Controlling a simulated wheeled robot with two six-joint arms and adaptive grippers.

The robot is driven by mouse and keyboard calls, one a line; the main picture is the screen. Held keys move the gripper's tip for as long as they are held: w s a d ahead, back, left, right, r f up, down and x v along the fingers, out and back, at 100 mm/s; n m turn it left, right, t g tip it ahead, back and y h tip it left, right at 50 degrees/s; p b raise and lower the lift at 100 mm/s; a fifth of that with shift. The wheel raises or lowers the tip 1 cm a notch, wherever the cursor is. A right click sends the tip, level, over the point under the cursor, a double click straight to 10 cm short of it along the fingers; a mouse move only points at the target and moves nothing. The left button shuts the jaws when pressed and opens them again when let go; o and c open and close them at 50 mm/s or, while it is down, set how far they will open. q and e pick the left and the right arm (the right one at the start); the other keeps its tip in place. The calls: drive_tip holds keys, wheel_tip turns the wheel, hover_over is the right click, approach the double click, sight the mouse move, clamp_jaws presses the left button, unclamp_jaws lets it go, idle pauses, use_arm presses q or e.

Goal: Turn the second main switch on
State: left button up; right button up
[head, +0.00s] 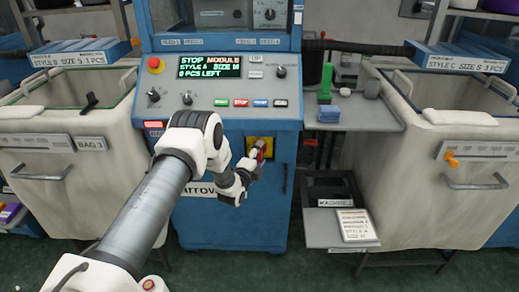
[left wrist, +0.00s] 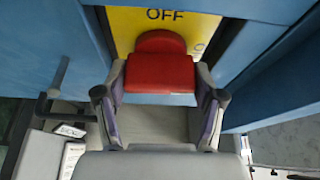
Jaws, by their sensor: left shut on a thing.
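The main switch is a red handle (left wrist: 160,72) on a yellow plate (left wrist: 120,30) marked OFF at its top edge in the left wrist view. In the head view the yellow plate (head: 268,141) sits low on the blue machine front. My left gripper (head: 256,158) is at this plate, and it shows in the left wrist view (left wrist: 160,100) with one finger on each side of the red handle, shut on it. The gripper partly hides the handle in the head view. My right gripper is not in view.
The blue machine's control panel (head: 222,86) has a lit display reading STOP MODULE, 0 PCS LEFT. Pale bins (head: 68,170) and (head: 450,165) stand on both sides.

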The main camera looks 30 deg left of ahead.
use_arm(q)
drive_tip(key=shift+m, duration=0.3)
drive_tip(key=o, duration=1.1)
drive_tip(key=shift+d, duration=0.1)
drive_tip(key=shift+o, duration=0.2)
drive_tip(key=s+d, duration=0.2)
drive_tip(key=s, duration=1)
drive_tip(key=shift+w, duration=0.1)
